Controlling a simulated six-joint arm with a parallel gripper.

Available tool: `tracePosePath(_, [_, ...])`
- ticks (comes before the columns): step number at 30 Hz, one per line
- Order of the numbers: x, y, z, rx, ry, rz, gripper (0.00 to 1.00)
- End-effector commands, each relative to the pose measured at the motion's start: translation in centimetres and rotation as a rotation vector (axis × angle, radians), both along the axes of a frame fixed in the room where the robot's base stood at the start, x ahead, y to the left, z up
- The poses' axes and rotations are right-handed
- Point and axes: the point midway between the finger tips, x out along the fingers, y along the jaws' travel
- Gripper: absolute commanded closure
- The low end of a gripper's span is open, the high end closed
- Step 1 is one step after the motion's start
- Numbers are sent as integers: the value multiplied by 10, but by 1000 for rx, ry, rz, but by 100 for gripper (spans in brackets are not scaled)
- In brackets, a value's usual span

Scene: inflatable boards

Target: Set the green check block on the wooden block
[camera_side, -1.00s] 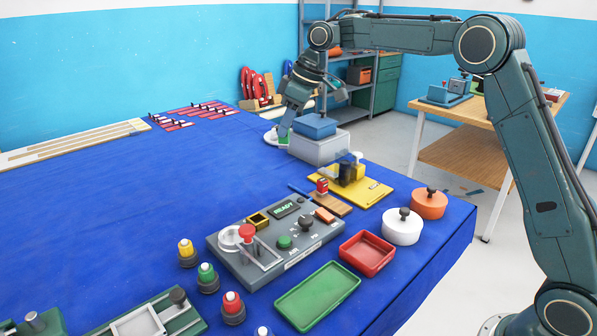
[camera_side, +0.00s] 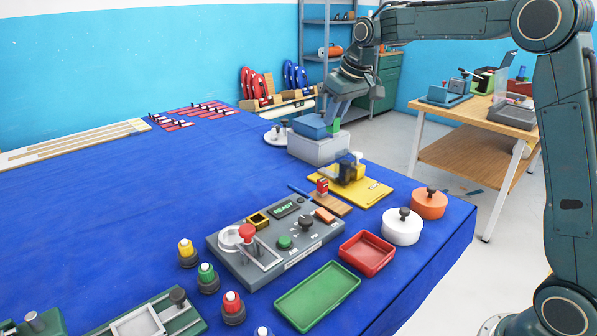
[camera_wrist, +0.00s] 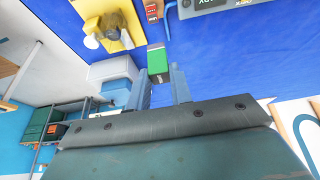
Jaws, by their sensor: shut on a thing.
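The green check block (camera_side: 333,126) is between my gripper's fingers (camera_side: 333,112), which are shut on it. In the wrist view the green block (camera_wrist: 157,62) has a pale top edge and sticks out beyond the fingertips (camera_wrist: 161,80). A flat wooden block (camera_side: 333,205) lies on the blue table in front of the yellow plate, with a red piece (camera_side: 322,186) standing at its left end. My gripper is well behind it.
The grey box with blue top (camera_side: 318,149) stands below my gripper. A yellow plate (camera_side: 365,192) with a dark, blurred fixture lies between that box and the wooden block. A grey control panel (camera_side: 275,240) is in front. The table's left middle is clear.

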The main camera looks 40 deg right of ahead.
Motion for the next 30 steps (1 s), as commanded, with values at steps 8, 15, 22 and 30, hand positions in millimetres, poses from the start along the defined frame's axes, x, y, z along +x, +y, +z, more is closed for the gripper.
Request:
tracePosePath(8, [-1, 1, -48, 1, 4, 3, 100])
tracePosePath(15, [0, 1, -93, 0, 4, 2, 100])
tracePosePath(22, [0, 1, -131, 1, 3, 3, 100])
tracePosePath(30, [0, 1, -145, 0, 0, 2, 100])
